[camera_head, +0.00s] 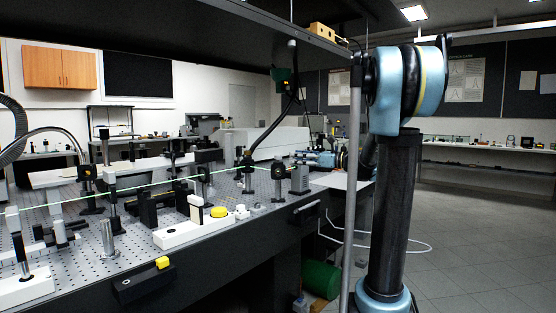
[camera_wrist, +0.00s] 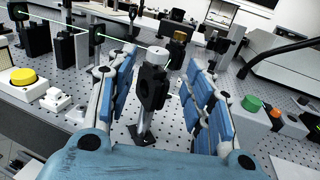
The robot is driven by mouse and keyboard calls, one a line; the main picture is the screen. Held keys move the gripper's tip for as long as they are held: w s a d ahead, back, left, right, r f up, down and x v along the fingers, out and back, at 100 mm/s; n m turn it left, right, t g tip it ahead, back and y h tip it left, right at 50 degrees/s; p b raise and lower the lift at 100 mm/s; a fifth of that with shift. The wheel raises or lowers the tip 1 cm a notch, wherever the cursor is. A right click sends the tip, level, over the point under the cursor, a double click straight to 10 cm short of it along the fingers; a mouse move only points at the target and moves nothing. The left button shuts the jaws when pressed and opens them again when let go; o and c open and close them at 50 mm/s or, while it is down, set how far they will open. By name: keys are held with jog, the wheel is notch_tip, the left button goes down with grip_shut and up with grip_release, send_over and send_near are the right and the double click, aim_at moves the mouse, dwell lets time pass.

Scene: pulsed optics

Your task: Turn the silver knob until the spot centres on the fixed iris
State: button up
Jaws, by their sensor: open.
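A silver knob (camera_wrist: 158,55) caps a black optic mount (camera_wrist: 152,86) on a post, in the middle of the wrist view. My gripper (camera_wrist: 161,62) is open, with one blue-padded finger on each side of the mount. I see gaps on both sides and no clear contact. In the head view my gripper (camera_head: 312,159) is at the right end of the optical table, close to a black mount (camera_head: 278,172). A thin green beam (camera_head: 150,182) crosses the table to about there. I cannot tell which mount is the fixed iris, and no spot on it is distinguishable.
A brass-coloured knob (camera_wrist: 180,37) stands just behind the silver one. A grey box (camera_wrist: 246,120) with green and orange buttons is close to the right finger. A white box with a yellow button (camera_wrist: 22,76) lies left. Several posts and mounts crowd the table (camera_head: 130,255).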

aim_at(279, 156)
jog(key=x, duration=0.9)
jog(key=c, duration=1.1)
